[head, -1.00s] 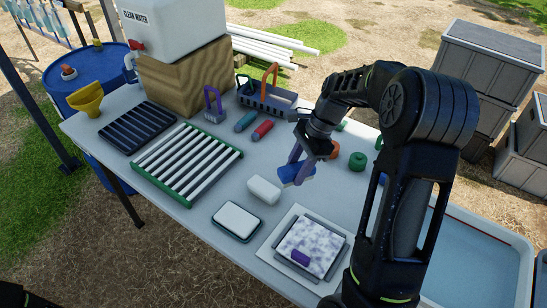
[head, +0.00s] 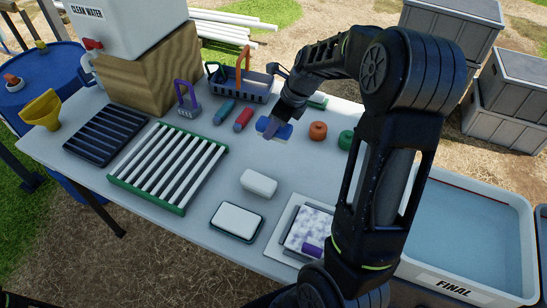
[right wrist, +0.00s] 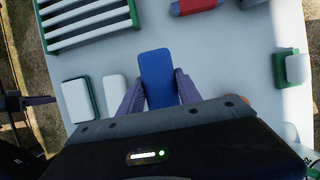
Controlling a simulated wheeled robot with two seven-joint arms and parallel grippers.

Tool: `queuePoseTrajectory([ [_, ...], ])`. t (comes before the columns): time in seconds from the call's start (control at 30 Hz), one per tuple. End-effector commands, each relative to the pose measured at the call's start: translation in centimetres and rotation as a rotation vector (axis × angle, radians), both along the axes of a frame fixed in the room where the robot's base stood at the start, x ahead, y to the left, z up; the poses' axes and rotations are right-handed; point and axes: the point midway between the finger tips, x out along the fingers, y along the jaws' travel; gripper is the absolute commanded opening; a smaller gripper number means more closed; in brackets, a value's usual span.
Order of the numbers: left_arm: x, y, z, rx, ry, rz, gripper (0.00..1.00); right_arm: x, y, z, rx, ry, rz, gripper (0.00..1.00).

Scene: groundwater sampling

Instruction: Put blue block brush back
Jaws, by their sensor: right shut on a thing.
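The blue block brush (head: 284,131) is in my right gripper (head: 272,127), above the table right of the red tool. In the right wrist view the blue block (right wrist: 157,68) shows between the two purple-grey fingers of my right gripper (right wrist: 156,92). Whether it touches the table is hard to tell. A dark caddy (head: 259,98) with an orange handle stands at the back of the table, behind the brush. At the left edge of the right wrist view, what looks like my left gripper (right wrist: 40,101) shows in part; its opening is unclear.
Orange (head: 318,130) and green (head: 346,140) round pieces stand right.

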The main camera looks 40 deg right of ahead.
Motion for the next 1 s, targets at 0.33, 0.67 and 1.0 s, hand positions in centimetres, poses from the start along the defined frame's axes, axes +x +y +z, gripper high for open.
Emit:
queuePoseTrajectory([
  [0.33, 0.0, 0.0, 0.0, 0.0, 0.0, 0.0, 0.36, -0.1, 0.0, -1.4, 0.002, 0.003, 0.002, 0.03],
  [0.67, 0.0, 0.0, -0.2, 0.0, -0.001, 0.0, 0.36, 0.0, 0.0, -6.2, 0.001, 0.001, 0.003, 0.03],
  [1.0, 0.0, 0.0, -0.2, 0.0, -0.001, 0.0, 0.36, 0.0, 0.0, -6.6, 0.001, 0.001, 0.003, 0.03],
])
